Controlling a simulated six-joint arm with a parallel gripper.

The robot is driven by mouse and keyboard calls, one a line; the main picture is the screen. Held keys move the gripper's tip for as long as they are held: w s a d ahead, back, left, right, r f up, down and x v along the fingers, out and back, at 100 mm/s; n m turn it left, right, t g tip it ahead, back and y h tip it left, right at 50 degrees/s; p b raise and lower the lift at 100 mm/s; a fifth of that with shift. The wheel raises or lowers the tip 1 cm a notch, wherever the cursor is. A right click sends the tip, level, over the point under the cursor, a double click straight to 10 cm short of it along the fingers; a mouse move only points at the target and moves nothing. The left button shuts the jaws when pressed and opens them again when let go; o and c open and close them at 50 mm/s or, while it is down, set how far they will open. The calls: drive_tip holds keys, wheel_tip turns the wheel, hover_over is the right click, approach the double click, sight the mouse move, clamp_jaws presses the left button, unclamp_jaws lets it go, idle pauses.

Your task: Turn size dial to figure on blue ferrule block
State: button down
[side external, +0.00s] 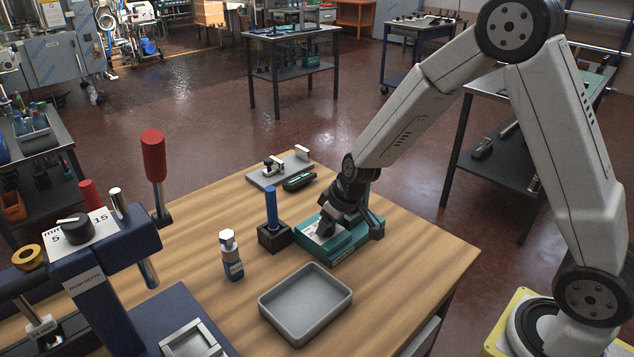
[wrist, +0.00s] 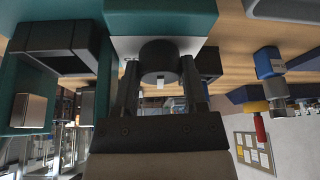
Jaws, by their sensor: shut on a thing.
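A teal device (side external: 345,240) stands on the wooden bench, with a white plate on its top. My gripper (side external: 325,226) reaches down onto it. In the wrist view, my gripper (wrist: 159,88) is shut on a round black dial knob (wrist: 158,52) with a small white mark on its rim. The knob stands on the white plate; its scale cannot be read. A black block (side external: 274,237) holds an upright blue rod (side external: 271,207).
A grey tray (side external: 305,335) lies in front of the teal device. A blue press (side external: 105,250) at the left has its own black dial (side external: 75,228) and a red-handled lever (side external: 153,155). A grey plate (side external: 280,172) with small fittings lies at the back of the bench.

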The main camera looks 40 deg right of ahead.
drive_tip(key=shift+n, duration=0.5)
idle(0.4)
drive_tip(key=shift+c, duration=0.7)
unclamp_jaws()
drive_tip(key=shift+a+m+h, duration=0.1)
drive_tip(key=shift+m+h, duration=0.4)
drive_tip(key=shift+m, duration=1.1)
drive_tip(key=shift+m+h, duration=0.5)
drive_tip(key=shift+m, duration=1.1)
drive_tip(key=shift+m+g+h, duration=0.3)
drive_tip(key=shift+m, duration=0.6)
